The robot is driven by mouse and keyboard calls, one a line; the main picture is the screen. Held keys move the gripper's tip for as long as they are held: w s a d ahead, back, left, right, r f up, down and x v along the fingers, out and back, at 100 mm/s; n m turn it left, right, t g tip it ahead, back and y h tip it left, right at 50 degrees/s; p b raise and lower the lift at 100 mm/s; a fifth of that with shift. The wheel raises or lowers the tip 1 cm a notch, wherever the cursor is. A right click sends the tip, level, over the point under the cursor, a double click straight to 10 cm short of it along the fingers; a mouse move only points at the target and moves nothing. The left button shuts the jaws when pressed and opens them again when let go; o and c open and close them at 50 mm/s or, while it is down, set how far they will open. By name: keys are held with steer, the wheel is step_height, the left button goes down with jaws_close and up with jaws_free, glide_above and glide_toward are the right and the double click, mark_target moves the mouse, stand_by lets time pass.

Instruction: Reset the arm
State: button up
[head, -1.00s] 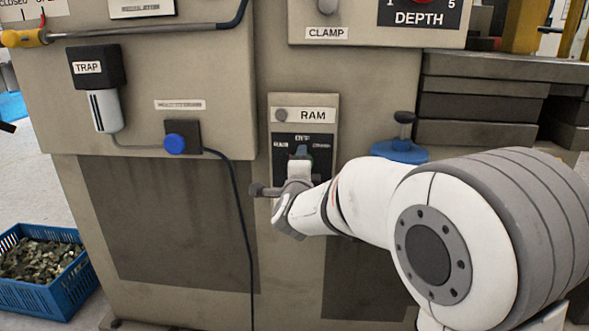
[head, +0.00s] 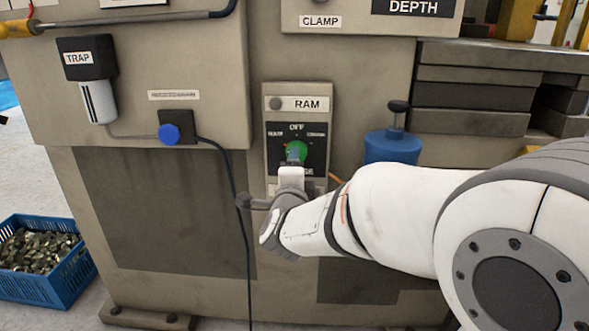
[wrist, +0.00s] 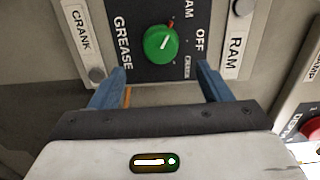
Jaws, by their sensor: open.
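My gripper (wrist: 162,82) is open and empty in the wrist view, its two blue fingers apart. Between and just beyond the fingertips is a green knob (wrist: 161,44) on the RAM panel; I cannot tell exactly how far off it is. In the head view my gripper (head: 294,155) is in front of the lower part of the RAM panel (head: 271,158), and the green knob (head: 302,149) shows just above and behind the fingers. My white arm reaches in from the right.
A blue can (head: 392,147) stands right of the panel, close above my forearm. A TRAP unit (head: 88,62) with a blue knob (head: 169,134) and a hanging cable is at left. A blue crate (head: 68,280) of metal pieces sits on the floor at lower left.

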steer(key=s+d+r+n+g+y+p, duration=0.55)
steer(key=r+n+p, duration=0.45)
steer(key=p, duration=0.6)
steer(key=s+d+r+n+g+h+p, duration=0.2)
steer(key=s+p, duration=0.5)
steer(key=s, duration=0.4)
steer(key=s+d+r+n+g+h+p, duration=0.3)
steer(key=s+d+r+n+g+p, duration=0.2)
steer(key=s+d+g+p, duration=0.3)
steer(key=s+d+n, duration=0.1)
steer(key=s, duration=0.2)
steer(key=shift+d+r, duration=0.3)
